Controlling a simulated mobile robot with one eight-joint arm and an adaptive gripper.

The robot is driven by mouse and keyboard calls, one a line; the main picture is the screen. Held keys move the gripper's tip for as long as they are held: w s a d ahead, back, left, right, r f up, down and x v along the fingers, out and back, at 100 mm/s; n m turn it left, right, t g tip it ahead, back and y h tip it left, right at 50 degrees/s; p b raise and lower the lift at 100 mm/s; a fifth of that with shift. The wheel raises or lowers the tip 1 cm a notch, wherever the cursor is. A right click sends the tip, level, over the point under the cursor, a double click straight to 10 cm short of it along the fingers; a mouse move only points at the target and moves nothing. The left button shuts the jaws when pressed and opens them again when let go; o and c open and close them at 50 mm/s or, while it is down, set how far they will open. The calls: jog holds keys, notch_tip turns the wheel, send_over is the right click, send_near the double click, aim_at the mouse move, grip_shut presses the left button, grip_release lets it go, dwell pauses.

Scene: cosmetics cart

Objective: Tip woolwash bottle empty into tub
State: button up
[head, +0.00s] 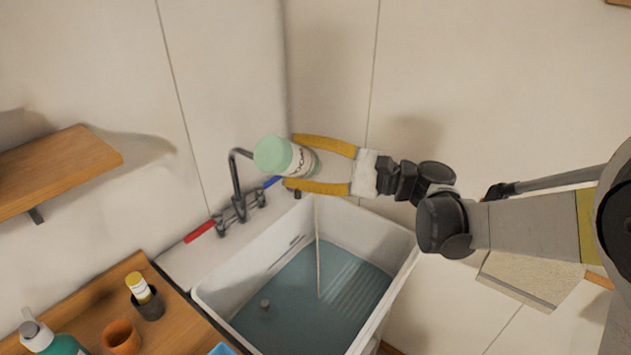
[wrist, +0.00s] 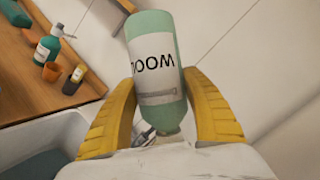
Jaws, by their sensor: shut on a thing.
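The woolwash bottle (head: 283,157) is pale green with a white label. My gripper (head: 306,163) is shut on it, with a yellow finger on each side, and holds it above the tub. In the head view its base faces up and left, so it is tilted well over. In the wrist view the bottle (wrist: 155,62) lies between the fingers, with its label lettering upside down and its neck toward my palm. A thin pale stream runs from below the gripper down into the tub (head: 208,300). The tub is a white sink with bluish water in it. The bottle's mouth is hidden in the head view.
A dark tap (head: 238,190) with red and blue handles stands behind the tub, close to the bottle. A wooden counter (head: 178,322) at lower left holds a pump bottle (head: 52,338), an orange cup (head: 121,337) and a dark holder (head: 149,305) with a yellow-capped bottle. A wooden shelf (head: 60,165) is at left.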

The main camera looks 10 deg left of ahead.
jog(key=shift+w+d+r+m+y, duration=0.1)
jog(key=shift+w+r+m+y, duration=0.2)
jog(key=shift+m, duration=0.3)
dwell(0.6)
dwell(4.4)
